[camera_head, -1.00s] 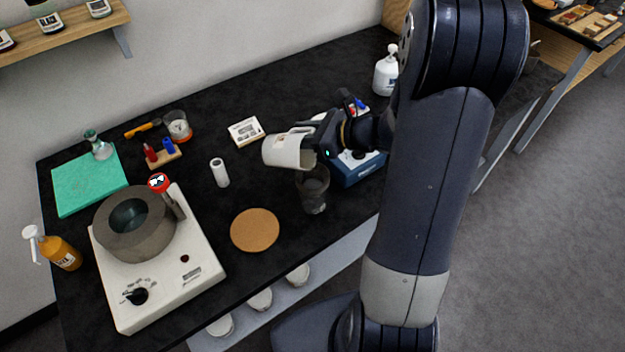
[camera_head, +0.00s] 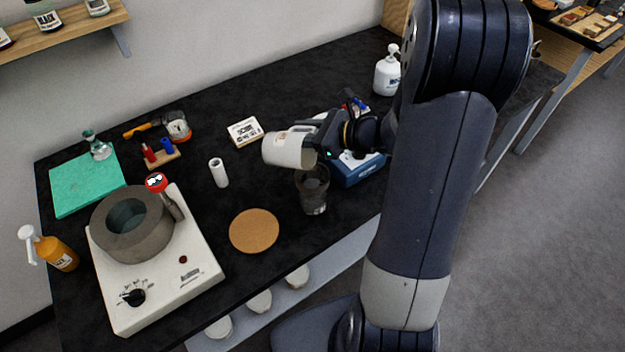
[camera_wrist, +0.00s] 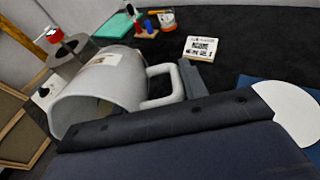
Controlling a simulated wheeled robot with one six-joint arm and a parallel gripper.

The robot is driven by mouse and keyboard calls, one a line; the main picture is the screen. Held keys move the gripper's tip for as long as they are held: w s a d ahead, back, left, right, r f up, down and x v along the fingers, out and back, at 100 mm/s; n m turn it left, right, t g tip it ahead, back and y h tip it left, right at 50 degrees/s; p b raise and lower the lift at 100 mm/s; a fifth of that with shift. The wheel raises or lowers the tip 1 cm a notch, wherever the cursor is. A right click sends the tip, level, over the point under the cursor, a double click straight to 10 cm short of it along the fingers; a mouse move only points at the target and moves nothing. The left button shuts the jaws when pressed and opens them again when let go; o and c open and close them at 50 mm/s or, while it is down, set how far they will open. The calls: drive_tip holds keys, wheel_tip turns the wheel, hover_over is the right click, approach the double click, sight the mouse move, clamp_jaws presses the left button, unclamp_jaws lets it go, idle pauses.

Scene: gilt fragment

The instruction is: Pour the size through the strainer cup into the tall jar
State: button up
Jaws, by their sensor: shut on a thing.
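My gripper (camera_head: 322,146) is shut on the handle of a pale grey pitcher (camera_head: 287,150). In the wrist view the pitcher (camera_wrist: 110,82) lies tilted, its open mouth toward the lower left, with a little yellowish tone inside. In the head view the pitcher is above and slightly left of a dark, see-through tall jar (camera_head: 314,196) that stands on the bench. The jar's top has a dark cup-like part (camera_head: 312,177), which may be the strainer cup. I cannot make out any stream between pitcher and jar.
A hotplate (camera_head: 190,281) with a grey round pot (camera_head: 133,222) stands at left. A cork mat (camera_head: 254,231) and a white cylinder (camera_head: 219,172) lie left of the jar. A blue box (camera_head: 360,170) is close right of it. The bench's front edge is near the jar.

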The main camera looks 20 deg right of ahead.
drive_tip(key=p, duration=0.2)
drive_tip(key=g+h+p, duration=0.1)
drive_tip(key=p, duration=0.1)
drive_tip(key=h+p, duration=0.1)
drive_tip(key=p, duration=0.1)
drive_tip(key=shift+w+a+r+g+p, duration=0.2)
drive_tip(key=shift+a+r+g+p, duration=0.05)
drive_tip(key=shift+r+g+p, duration=0.15)
drive_tip(key=shift+g+h+p, duration=0.4)
drive_tip(key=shift+h+p, duration=0.4)
drive_tip(key=shift+p, duration=0.15)
drive_tip(key=shift+a+r+g+h+b, duration=0.15)
drive_tip(key=shift+g+h+b, duration=0.15)
drive_tip(key=shift+g+h, duration=0.45)
drive_tip(key=shift+w, duration=0.1)
idle(0.5)
drive_tip(key=shift+h, duration=0.25)
